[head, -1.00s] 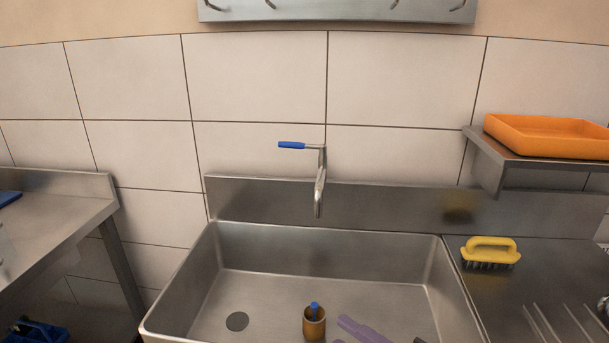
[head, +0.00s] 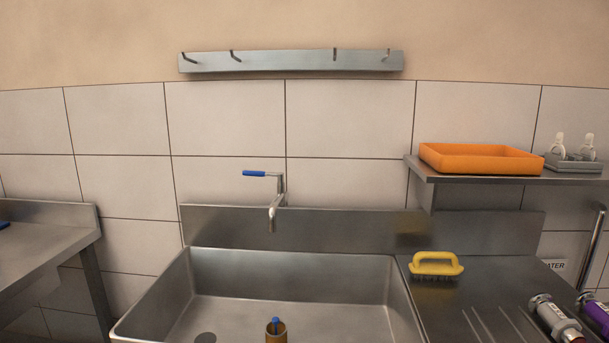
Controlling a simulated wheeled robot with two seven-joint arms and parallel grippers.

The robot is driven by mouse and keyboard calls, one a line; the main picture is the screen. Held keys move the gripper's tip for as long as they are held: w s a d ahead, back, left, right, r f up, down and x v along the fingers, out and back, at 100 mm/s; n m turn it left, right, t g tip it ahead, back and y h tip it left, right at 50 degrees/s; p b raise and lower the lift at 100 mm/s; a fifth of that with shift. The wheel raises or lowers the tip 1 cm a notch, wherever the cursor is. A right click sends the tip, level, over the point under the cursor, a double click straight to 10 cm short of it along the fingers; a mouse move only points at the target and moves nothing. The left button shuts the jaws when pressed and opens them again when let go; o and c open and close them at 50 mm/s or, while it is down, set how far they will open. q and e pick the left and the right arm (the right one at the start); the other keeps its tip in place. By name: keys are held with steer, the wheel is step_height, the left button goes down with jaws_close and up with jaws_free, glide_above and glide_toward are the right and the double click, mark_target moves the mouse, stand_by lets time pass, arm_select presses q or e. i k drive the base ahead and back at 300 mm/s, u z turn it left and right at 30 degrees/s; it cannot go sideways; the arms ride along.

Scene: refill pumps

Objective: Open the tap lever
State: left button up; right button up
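The tap (head: 274,206) stands at the back of the steel sink, its spout pointing down over the basin. Its lever with a blue grip (head: 256,173) sticks out level to the left from the top of the tap. Neither of my grippers shows clearly in the head view.
A yellow brush (head: 436,264) lies on the drainboard at right, near pump-like bottles (head: 556,318). An orange tray (head: 480,158) sits on a wall shelf. A hook rail (head: 290,61) hangs above.

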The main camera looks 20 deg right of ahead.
mark_target(280, 175)
steer(key=z, duration=0.8)
steer(key=i, duration=0.4)
steer(key=u, duration=0.05)
